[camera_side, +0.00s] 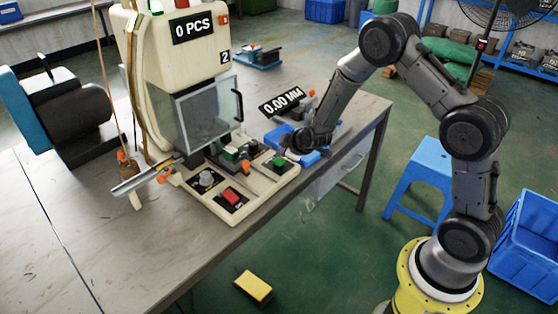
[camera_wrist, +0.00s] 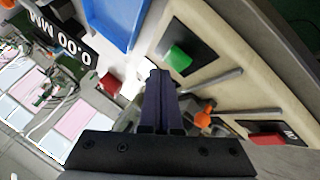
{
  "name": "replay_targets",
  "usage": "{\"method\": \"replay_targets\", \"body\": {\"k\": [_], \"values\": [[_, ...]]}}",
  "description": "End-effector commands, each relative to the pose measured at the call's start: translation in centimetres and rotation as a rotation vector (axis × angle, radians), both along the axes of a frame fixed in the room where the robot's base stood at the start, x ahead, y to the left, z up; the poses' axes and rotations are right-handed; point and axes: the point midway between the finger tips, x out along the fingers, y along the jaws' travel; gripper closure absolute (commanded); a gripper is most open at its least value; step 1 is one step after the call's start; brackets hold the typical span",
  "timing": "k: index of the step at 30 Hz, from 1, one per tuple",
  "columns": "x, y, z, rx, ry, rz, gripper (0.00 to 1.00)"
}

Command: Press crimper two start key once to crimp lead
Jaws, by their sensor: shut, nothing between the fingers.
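Crimper two (camera_side: 180,60) is the cream machine marked 2, with a counter reading 0 PCS. Its front panel (camera_side: 256,188) carries a green key (camera_side: 280,162) on a black plate and a red key (camera_side: 231,197). In the wrist view the green key (camera_wrist: 178,58) is just right of my fingertips, and the red key (camera_wrist: 267,139) is at the lower right. My gripper (camera_wrist: 160,76) is shut and empty, its fingers together. In the side view it is low at the panel's right end, close to the green key; its tips are hard to make out there.
A blue tray (camera_side: 318,158) lies right beside the panel, by a display reading 0.00 MM (camera_side: 281,102). A clear guard (camera_side: 208,115) fronts the crimper. Orange parts (camera_side: 246,166) and a grey knob (camera_side: 206,178) stand on the panel. The table's front left is clear.

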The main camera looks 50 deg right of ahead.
Motion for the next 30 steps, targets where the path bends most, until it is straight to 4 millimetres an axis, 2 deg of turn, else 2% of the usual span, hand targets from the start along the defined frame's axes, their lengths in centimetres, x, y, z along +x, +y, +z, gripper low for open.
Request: {"method": "replay_targets", "body": {"k": [20,30], "values": [[0.0,0.0,-0.02,0.0,0.0,0.0,1.0],[0.02,0.03,-0.83,0.0,0.0,0.0,1.0]]}}
